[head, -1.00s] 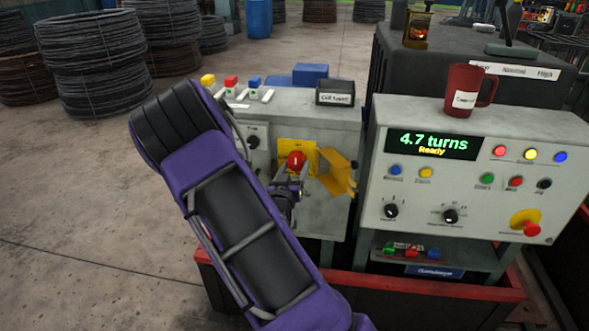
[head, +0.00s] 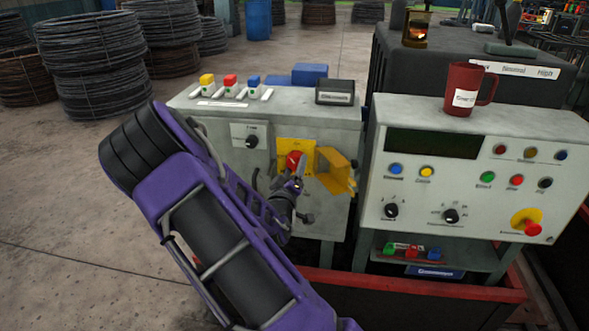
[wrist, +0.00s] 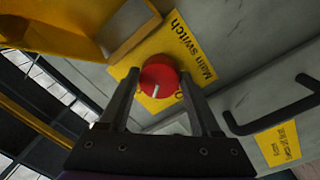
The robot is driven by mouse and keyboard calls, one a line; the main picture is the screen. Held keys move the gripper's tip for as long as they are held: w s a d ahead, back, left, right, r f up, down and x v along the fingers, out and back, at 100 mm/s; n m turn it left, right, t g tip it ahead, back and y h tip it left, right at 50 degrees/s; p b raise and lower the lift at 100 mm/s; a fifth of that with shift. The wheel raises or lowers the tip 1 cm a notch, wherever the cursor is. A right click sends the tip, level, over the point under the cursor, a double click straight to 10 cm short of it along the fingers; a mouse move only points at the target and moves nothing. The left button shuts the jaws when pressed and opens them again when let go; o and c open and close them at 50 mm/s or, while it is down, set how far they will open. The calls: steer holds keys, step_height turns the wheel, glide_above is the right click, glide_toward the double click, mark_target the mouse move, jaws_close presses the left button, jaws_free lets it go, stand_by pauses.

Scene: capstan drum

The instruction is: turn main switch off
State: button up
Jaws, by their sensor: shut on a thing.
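The main switch is a red rotary knob (head: 294,161) on a yellow plate (head: 296,146) on the grey cabinet's front. In the wrist view the red knob (wrist: 160,78) sits between the fingertips of my gripper (wrist: 160,88), which is shut on it. A pale mark on the knob shows there, and the yellow plate (wrist: 188,58) reads "Main switch". In the head view my gripper (head: 298,178) reaches the knob from the lower front and partly covers it. A yellow flap (head: 335,172) stands open to the right of the knob.
The control panel (head: 375,225) to the right has a dark display (head: 432,143), buttons, knobs and a red emergency button (head: 532,229). A red mug (head: 468,90) stands on it. A black handle (wrist: 272,112) lies right of my gripper in the wrist view.

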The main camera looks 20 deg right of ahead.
steer(key=n, duration=1.1)
steer(key=shift+s+d+r+t+y+p, duration=0.1)
steer(key=shift+d+t+y+p, duration=0.05)
steer(key=shift+t+y+p, duration=0.2)
steer(key=shift+n, duration=0.4)
steer(key=o, duration=1.4)
steer(key=shift+c, duration=0.2)
steer(key=p+v, duration=0.2)
steer(key=v, duration=1.5)
steer(key=shift+s+p, duration=0.15)
steer(key=shift+p, duration=0.2)
